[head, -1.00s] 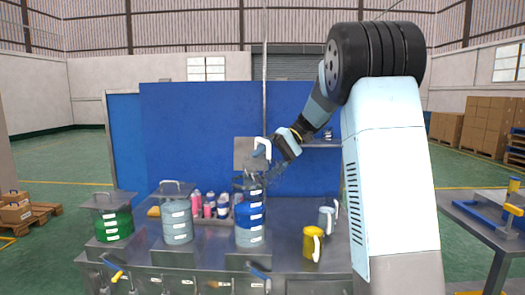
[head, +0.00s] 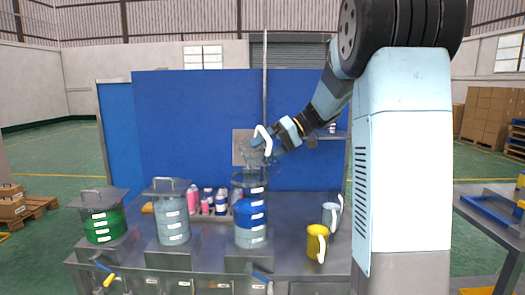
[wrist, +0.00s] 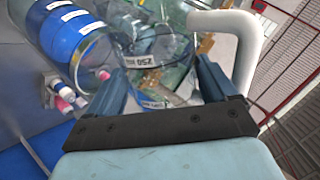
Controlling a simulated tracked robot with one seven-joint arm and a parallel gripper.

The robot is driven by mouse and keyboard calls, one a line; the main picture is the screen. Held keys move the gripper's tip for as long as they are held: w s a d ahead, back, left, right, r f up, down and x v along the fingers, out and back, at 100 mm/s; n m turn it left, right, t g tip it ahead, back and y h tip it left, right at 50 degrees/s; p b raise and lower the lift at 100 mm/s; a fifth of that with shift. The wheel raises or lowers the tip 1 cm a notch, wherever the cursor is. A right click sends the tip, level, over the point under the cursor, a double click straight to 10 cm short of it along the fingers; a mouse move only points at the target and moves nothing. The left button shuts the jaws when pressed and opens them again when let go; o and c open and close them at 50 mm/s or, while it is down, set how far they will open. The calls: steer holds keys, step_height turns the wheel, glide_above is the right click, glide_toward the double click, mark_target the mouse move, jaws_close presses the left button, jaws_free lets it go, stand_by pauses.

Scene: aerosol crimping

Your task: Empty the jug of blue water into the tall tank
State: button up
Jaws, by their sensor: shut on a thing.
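My gripper (head: 277,143) is shut on the clear jug (head: 256,156), which has a white handle (head: 263,138). The jug is tilted above the tall tank (head: 251,213), close over its open top. The tank is clear at the top, with a deep blue layer over a paler grey-blue one and white labels up its side. In the wrist view, the clear jug (wrist: 140,58) is between the gripper fingers (wrist: 165,88), and the blue tank (wrist: 72,32) is beyond it. I see no blue inside the jug, but its see-through wall makes this unsure.
A grey-blue tank (head: 172,220) and a green tank (head: 104,225), both with lids, stand to the left. Pink, white and blue cans (head: 207,202) stand behind.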

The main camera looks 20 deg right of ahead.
mark_target(266, 136)
steer(key=shift+s+d+r+n+t+y, duration=0.1)
steer(key=shift+s+r+n+t+y, duration=0.4)
steer(key=shift+n+t, duration=0.4)
steer(key=shift+s+r+n+t+y, duration=0.2)
steer(key=shift+r+n+t+y, duration=0.35)
steer(key=shift+n+t, duration=0.55)
steer(key=shift+w+f+n+t+y, duration=0.25)
steer(key=shift+f+n+t+y, duration=0.2)
steer(key=shift+n+t+y, duration=0.35)
steer(key=shift+w+f+n+t+y, duration=0.15)
steer(key=shift+w+f+n+y, duration=0.2)
steer(key=shift+n, duration=0.2)
steer(key=shift+w+f+n+t+y, duration=0.1)
steer(key=shift+f+n+t+y, duration=0.1)
steer(key=shift+f+n, duration=0.3)
steer(key=shift+r, duration=2.15)
